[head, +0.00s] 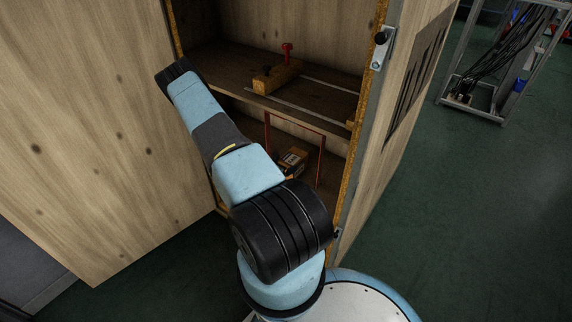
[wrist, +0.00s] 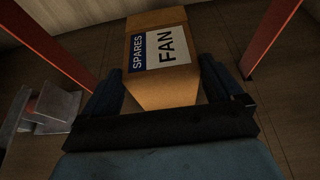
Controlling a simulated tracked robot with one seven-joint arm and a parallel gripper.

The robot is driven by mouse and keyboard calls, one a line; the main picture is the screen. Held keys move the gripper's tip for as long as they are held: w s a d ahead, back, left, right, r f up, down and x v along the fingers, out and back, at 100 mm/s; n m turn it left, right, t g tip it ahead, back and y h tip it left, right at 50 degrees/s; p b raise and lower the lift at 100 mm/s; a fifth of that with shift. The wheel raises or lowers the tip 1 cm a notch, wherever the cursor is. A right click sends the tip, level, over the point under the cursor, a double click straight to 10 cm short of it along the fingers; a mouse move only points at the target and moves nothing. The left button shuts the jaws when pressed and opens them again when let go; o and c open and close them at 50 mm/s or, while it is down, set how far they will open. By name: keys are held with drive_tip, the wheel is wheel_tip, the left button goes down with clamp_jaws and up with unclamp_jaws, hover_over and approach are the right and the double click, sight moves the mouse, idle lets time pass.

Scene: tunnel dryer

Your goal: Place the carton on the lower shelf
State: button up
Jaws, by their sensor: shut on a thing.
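The carton (wrist: 157,20) is a brown box with a white and blue label reading SPARES FAN. In the wrist view it sits between the two dark fingers of my gripper (wrist: 160,85), which is shut on it. In the head view a small brown carton (head: 293,160) shows in the lower compartment, partly behind my arm. The lower shelf (wrist: 290,125) is brown wood below the carton. I cannot tell whether the carton touches it. My gripper is hidden in the head view.
A red frame (head: 321,160) stands in the lower compartment; its red posts (wrist: 270,38) flank the carton. A grey metal piece (wrist: 52,103) lies left. The open cabinet door (head: 90,130) is left.

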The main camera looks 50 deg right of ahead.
drive_tip(key=o, duration=1.7)
drive_tip(key=shift+a, duration=0.1)
drive_tip(key=v, duration=1.2)
drive_tip(key=a+r+m+g+y, duration=0.1)
drive_tip(key=a+r+m, duration=0.25)
drive_tip(key=r, duration=0.75)
drive_tip(key=w+a+r+m+g+y, duration=0.1)
drive_tip(key=a+r+m+g, duration=0.3)
drive_tip(key=r, duration=0.6)
drive_tip(key=a+r+m+t+y, duration=0.15)
drive_tip(key=r+m, duration=0.35)
drive_tip(key=r, duration=0.6)
drive_tip(key=s+a+r+m+t+y, duration=0.2)
drive_tip(key=s+a+r, duration=0.3)
drive_tip(key=a+r, duration=0.3)
drive_tip(key=s+a+r+m+t+y, duration=0.2)
drive_tip(key=s+a+r+t+y, duration=0.1)
drive_tip(key=s+a+r, duration=0.3)
drive_tip(key=s+a+r+m+t+y, duration=0.2)
drive_tip(key=s+a+r+y, duration=0.3)
drive_tip(key=a+r, duration=0.5)
drive_tip(key=shift+s+a+r+m+t, duration=0.25)
drive_tip(key=shift+s+a+r+t, duration=0.15)
drive_tip(key=shift+a, duration=0.25)
